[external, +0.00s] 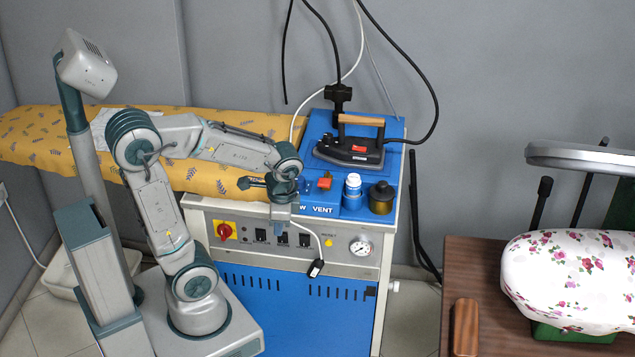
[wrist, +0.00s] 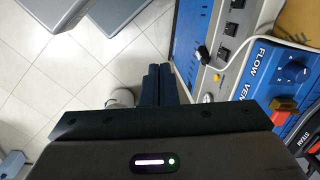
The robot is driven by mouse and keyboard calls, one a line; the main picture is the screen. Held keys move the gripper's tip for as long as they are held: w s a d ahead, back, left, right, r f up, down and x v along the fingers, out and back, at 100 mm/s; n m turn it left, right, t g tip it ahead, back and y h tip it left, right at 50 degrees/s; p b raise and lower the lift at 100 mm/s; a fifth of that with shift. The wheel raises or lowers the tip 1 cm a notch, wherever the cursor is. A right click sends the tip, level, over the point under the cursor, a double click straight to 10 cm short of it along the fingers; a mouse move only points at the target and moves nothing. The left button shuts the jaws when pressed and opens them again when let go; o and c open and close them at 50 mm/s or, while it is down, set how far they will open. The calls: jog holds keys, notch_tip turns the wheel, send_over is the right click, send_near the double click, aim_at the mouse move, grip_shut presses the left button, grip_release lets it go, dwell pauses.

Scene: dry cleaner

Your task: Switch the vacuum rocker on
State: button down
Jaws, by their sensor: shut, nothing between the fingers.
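The ironing station's grey front panel (external: 343,240) carries a row of black rocker switches: a left one (external: 261,235), a middle one (external: 282,239) and a right one (external: 305,240). They also show in the wrist view, where one rocker (wrist: 231,29) lies right of my fingers. I cannot read which is the vacuum rocker, or tell its position. My gripper (external: 281,214) points down at the panel's upper edge, close above the rockers in the picture. In the wrist view, my gripper (wrist: 160,70) has its dark fingers together and empty, apart from the rockers.
A white cable with a black plug-like end (external: 316,268) hangs beside the right rocker. A red-yellow rotary switch (external: 226,231) and a gauge (external: 361,247) flank the row. The iron (external: 350,150), blue bottle (external: 352,190) and dark jar (external: 381,198) stand on top. Floor in front is partly clear.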

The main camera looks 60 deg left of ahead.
jog(key=w+d+f+m+y+b, duration=0.1)
jog(key=w+f+m+y+b, duration=0.2)
jog(key=f+m, duration=0.4)
jog(key=w+d+f+m+y+b, duration=0.1)
jog(key=w+f+m+y+b, duration=0.3)
jog(key=m, duration=0.9)
jog(key=w+d+f+m+y+b, duration=0.2)
jog(key=w+f+m+y+b, duration=0.2)
jog(key=f+m+y, duration=0.4)
notch_tip(320, 180, down, 4)
jog(key=shift+w+f+m+b, duration=0.1)
jog(key=shift+w+m+b, duration=0.2)
jog(key=shift+m, duration=0.8)
jog(key=shift+d, duration=0.1)
jog(key=b, duration=0.2)
send_near(300, 245)
jog(key=s+a, duration=0.2)
jog(key=s, duration=0.1)
jog(key=shift+w+a+f+b, duration=0.15)
jog(key=shift+w+a, duration=0.55)
jog(key=shift+a, duration=0.25)
jog(key=shift+w+a+f+b, duration=0.15)
jog(key=shift+w+a, duration=0.55)
jog(key=shift+a, duration=0.2)
